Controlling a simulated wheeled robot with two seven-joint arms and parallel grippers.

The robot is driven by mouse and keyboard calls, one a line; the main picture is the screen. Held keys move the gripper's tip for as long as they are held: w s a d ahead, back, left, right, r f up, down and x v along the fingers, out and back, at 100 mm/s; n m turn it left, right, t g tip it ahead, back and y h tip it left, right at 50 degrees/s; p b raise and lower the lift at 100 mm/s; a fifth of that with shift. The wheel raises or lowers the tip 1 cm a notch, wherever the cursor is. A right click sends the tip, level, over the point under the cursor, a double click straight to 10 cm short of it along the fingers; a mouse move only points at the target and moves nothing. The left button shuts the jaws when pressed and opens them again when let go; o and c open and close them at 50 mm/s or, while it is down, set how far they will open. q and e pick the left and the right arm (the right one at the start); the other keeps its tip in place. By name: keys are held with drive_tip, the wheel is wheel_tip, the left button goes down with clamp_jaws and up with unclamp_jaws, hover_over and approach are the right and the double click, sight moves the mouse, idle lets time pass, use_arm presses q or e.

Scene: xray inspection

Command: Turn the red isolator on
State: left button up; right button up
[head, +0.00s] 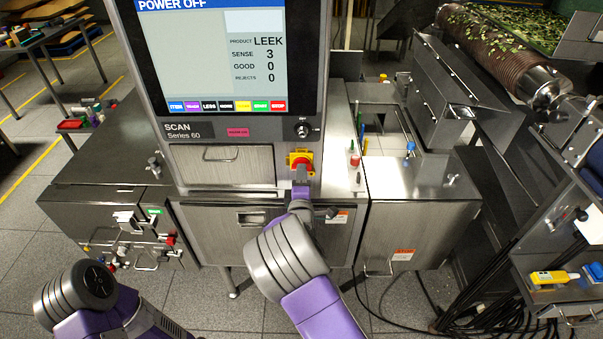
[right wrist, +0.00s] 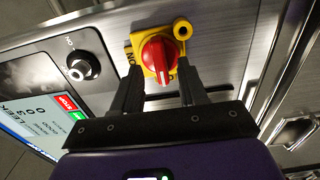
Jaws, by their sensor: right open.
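The red isolator (head: 302,162) is a red rotary knob on a yellow plate, on the scanner front below and right of the screen. In the right wrist view the red isolator (right wrist: 158,60) fills the space ahead of my gripper, its white mark pointing down toward me. My right gripper (head: 301,176) is open in front of it. In the right wrist view the fingers of my right gripper (right wrist: 160,80) lie one either side of the knob's lower part; I cannot tell whether they touch it. Of my left arm only links show, not its gripper.
The screen (head: 223,55) reads POWER OFF. A black key switch (head: 302,130) sits above the isolator and shows in the right wrist view (right wrist: 82,66). A steel cabinet (head: 420,215) stands right of the scanner. A steel door handle (head: 222,154) is to the left.

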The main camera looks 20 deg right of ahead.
drive_tip(key=shift+x, duration=0.95)
clamp_jaws()
